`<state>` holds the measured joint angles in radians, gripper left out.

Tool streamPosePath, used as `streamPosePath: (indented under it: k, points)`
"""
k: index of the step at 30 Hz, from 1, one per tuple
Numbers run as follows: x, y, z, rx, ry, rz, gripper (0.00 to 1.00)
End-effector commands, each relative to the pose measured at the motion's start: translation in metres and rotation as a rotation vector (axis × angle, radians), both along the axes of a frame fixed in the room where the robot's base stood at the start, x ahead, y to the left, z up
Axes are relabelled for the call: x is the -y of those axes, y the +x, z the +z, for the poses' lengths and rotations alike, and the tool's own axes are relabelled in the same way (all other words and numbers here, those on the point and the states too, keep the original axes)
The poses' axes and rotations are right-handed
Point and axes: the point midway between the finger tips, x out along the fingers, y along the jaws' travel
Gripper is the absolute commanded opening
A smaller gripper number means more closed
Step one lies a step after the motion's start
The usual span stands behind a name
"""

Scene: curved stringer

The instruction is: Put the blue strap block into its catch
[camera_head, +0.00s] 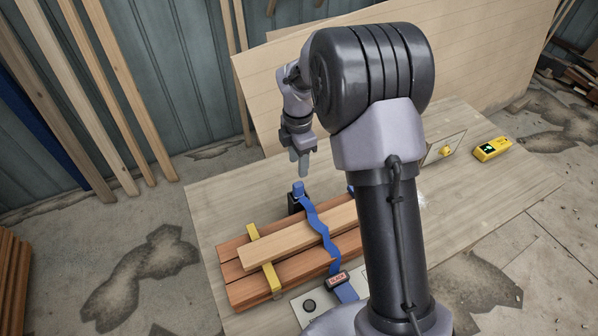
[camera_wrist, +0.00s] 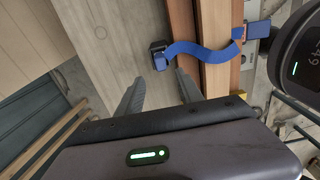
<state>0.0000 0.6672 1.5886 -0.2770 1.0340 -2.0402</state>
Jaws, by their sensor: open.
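The blue strap block (camera_head: 298,188) is at the far end of a wavy blue strap (camera_head: 318,222). It stands at the top of a small black catch (camera_head: 295,206) on the table, beside the far end of the boards. I cannot tell how deep the block sits in the catch. The wrist view also shows the block (camera_wrist: 160,63) against the dark catch (camera_wrist: 157,46). My gripper (camera_head: 301,163) is open and empty, above the block and apart from it. Its two fingers also show in the wrist view (camera_wrist: 160,90), with the block just beyond them.
Reddish boards (camera_head: 236,270) lie stacked under a paler board (camera_head: 290,243), with a yellow clamp bar (camera_head: 264,258) across them. A red-labelled buckle (camera_head: 337,281) sits on the strap's near end. A yellow device (camera_head: 492,149) lies at the table's right. The table's left side is clear.

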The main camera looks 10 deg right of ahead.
Motion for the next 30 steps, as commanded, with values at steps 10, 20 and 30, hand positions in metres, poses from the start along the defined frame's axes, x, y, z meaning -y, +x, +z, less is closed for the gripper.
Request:
streamPosePath:
  k: [10, 20, 30]
  points:
    - [-0.02, -0.133, 0.178, 0.195, 0.227, -1.071, 0.43]
    - [-0.038, -0.278, 0.199, 0.128, 0.632, -2.034, 0.43]
    - [-0.039, -0.283, 0.197, 0.113, 0.653, -2.082, 0.43]
